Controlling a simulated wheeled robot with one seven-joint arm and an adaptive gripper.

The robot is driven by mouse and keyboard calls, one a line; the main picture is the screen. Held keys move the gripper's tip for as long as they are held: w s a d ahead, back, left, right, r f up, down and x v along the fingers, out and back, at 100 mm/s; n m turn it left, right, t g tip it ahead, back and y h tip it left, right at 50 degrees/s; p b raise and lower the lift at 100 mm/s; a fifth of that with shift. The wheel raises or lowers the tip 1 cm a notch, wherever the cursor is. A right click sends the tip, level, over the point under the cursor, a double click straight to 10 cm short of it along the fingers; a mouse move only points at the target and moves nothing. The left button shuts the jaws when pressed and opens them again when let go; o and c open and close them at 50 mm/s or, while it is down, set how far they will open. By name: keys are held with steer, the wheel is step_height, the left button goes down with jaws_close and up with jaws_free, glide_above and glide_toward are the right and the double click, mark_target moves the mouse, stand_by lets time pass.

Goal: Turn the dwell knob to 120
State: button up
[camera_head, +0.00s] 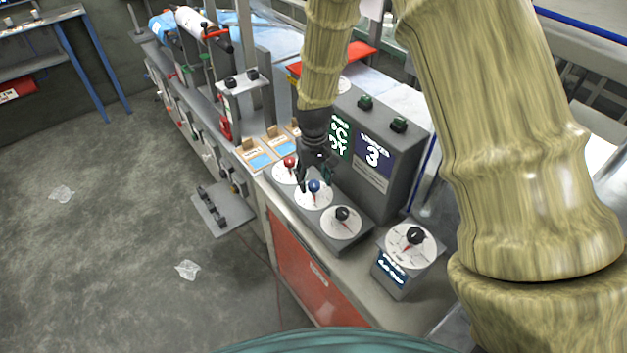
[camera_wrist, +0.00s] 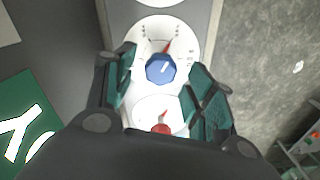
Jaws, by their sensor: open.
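A grey control panel has three white dials in a row, with a red knob (camera_head: 289,161), a blue knob (camera_head: 314,186) and a black knob (camera_head: 342,212). The dial lettering is too small to read, so I cannot tell which is the dwell knob. My gripper (camera_head: 316,175) is open, pointing down at the blue knob. In the wrist view the blue knob (camera_wrist: 160,68) lies between the spread green-padded fingers of my gripper (camera_wrist: 161,82), with gaps on both sides. Its red pointer tilts up and right. The red knob (camera_wrist: 160,129) is partly hidden by the gripper body.
A separate box with a black knob (camera_head: 415,235) and a lit display (camera_head: 391,268) stands to the right. Behind the dials rises a grey cabinet with a green display (camera_head: 340,137) and a blue display showing 3 (camera_head: 373,155). Open floor (camera_head: 120,230) lies left.

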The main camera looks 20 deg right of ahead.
mark_target(314, 183)
step_height(314, 183, up, 11)
stand_by(0.4)
stand_by(0.4)
